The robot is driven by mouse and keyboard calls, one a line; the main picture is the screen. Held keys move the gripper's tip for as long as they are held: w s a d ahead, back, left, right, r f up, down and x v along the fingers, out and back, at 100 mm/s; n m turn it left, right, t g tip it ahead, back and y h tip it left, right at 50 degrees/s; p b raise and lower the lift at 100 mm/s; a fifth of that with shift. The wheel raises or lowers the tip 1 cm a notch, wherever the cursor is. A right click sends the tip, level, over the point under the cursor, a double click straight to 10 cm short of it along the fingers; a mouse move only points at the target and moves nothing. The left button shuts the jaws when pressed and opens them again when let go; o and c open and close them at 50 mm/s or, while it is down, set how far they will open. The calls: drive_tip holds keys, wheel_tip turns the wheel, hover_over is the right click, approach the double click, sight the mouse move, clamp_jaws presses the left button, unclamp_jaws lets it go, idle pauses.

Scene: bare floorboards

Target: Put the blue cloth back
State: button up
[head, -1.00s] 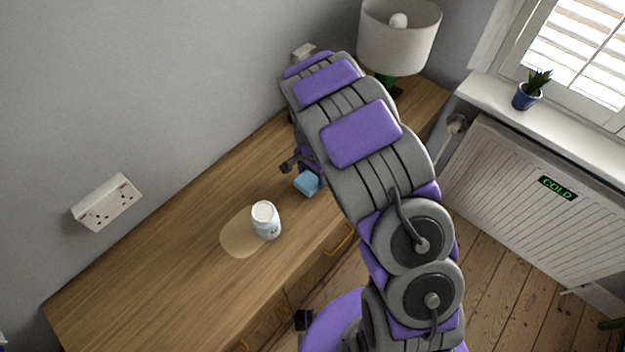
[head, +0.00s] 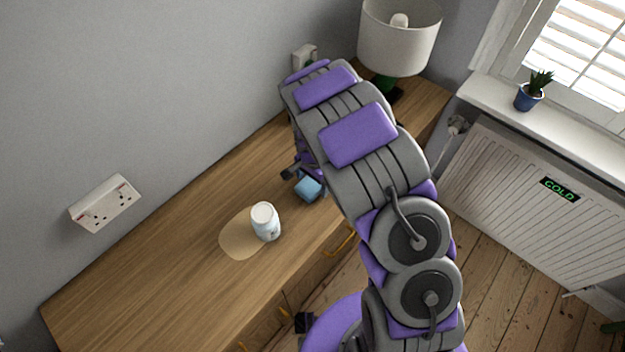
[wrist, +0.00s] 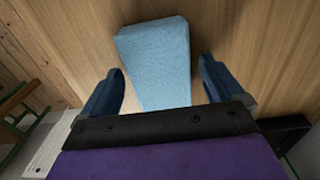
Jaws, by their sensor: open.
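The blue cloth (head: 308,188) lies on the wooden cabinet top, partly hidden behind my arm in the head view. In the wrist view the light blue cloth (wrist: 158,58) is a folded block lying between and beyond my two fingers. My gripper (wrist: 160,82) is open, with one finger on each side of the cloth's near end. I cannot tell whether either finger touches it. In the head view my gripper (head: 300,168) is mostly hidden by my arm, just above and beside the cloth.
A lamp (head: 398,38) stands at the far end. A radiator (head: 545,200) is at the right. The cabinet's near left is clear.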

sight(313, 182)
wheel_tip(313, 182, up, 12)
drive_tip(key=p, duration=0.3)
drive_tip(key=s+d+r+n, duration=0.1)
drive_tip(key=s+d+r, duration=0.35)
drive_tip(key=r, duration=0.35)
drive_tip(key=s+d+r+n, duration=0.2)
drive_tip(key=s+r, duration=0.1)
drive_tip(key=s, duration=0.7)
drive_tip(key=s+d+r+n+g, duration=0.1)
drive_tip(key=s+d+r+n, duration=0.1)
drive_tip(key=s, duration=0.8)
drive_tip(key=s+d+r+n, duration=0.2)
drive_tip(key=s+r+n, duration=0.2)
drive_tip(key=s, duration=0.6)
wheel_tip(313, 182, up, 2)
drive_tip(key=shift+s+r+g, duration=0.1)
drive_tip(key=shift+s+g, duration=0.15)
drive_tip(key=shift+g, duration=0.15)
drive_tip(key=shift+d, duration=0.1)
